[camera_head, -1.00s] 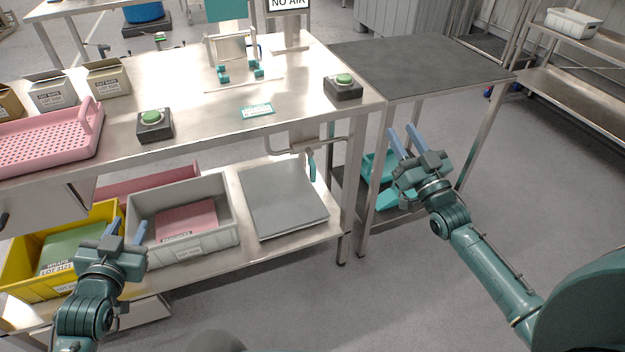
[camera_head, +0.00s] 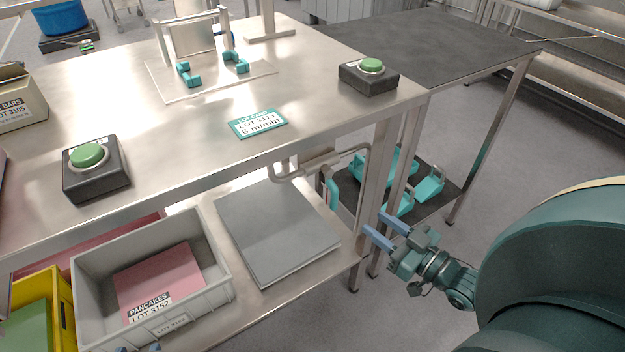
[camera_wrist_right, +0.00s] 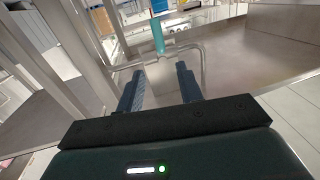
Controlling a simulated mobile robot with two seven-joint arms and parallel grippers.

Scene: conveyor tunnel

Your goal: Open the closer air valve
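The air valve's teal lever (camera_head: 332,192) hangs upright at the end of a bent metal pipe (camera_head: 300,170) below the table's right front edge. In the right wrist view the teal lever (camera_wrist_right: 157,34) stands beyond the fingertips, roughly in line with the gap between them. My right gripper (camera_head: 371,222) is open and empty, to the right of and a little below the lever, apart from it. Its two blue fingers are spread in the right wrist view (camera_wrist_right: 160,70). My left gripper (camera_head: 138,349) shows only its fingertips at the bottom edge; the rest is cut off.
A lower shelf holds a grey crate (camera_head: 222,275) and a flat grey panel (camera_head: 275,235). Two green-button boxes (camera_head: 369,76) (camera_head: 95,168) sit on the tabletop. Teal parts (camera_head: 430,185) lie on the side table's lower shelf.

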